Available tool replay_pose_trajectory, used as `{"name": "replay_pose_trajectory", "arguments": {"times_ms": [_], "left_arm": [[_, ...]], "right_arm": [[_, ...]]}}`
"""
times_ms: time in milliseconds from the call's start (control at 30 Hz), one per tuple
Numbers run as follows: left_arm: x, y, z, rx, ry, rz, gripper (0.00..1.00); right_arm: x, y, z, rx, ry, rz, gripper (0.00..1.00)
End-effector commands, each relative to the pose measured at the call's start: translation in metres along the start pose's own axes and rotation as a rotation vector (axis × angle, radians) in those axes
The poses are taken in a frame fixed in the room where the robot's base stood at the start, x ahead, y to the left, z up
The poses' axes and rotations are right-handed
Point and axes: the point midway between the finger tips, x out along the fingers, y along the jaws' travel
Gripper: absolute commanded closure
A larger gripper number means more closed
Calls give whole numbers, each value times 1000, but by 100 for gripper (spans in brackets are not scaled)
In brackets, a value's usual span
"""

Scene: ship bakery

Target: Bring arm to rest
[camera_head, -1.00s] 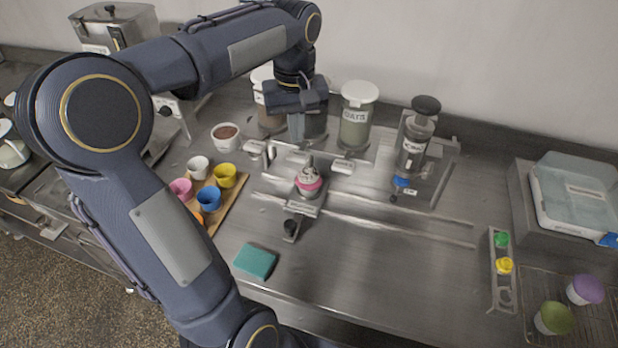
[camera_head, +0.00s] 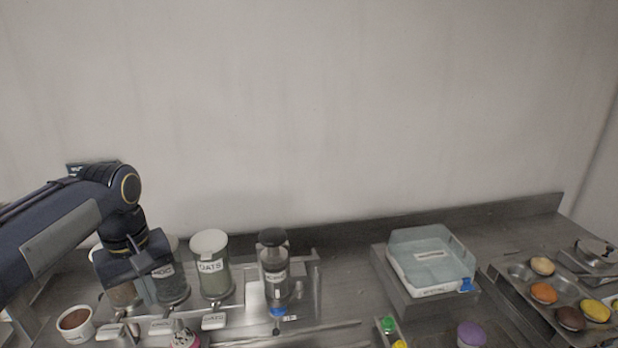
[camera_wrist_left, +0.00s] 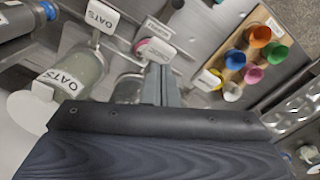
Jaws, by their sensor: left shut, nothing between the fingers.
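My left arm (camera_head: 60,240) comes in from the left in the head view. My left gripper (camera_head: 135,262) hangs pointing down over the jars at the left of the counter. In the left wrist view the gripper (camera_wrist_left: 162,82) has its two fingers together with nothing between them. The fingertips are hard to make out in the head view. My right arm and gripper do not show.
Close by stand the oats jar (camera_head: 211,270), another labelled jar (camera_head: 172,288), a black-topped dispenser (camera_head: 273,270) and a brown-filled bowl (camera_head: 75,322). Coloured cups (camera_wrist_left: 250,55) show in the wrist view. The wall rises behind.

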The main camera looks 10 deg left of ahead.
Motion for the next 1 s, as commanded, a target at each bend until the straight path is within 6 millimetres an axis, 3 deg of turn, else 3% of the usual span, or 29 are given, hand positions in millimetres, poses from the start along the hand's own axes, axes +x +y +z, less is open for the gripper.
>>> {"name": "replay_pose_trajectory", "arguments": {"times_ms": [167,300,500,700,1000], "left_arm": [[25,-14,57,192,47,143,100],[59,-22,114,375,118,291,100],[107,-27,174,551,228,445,100],[128,-27,196,618,283,503,100],[129,-27,198,623,285,505,100]], "right_arm": [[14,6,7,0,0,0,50],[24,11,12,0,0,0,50],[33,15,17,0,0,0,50],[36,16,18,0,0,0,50],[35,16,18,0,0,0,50]]}}
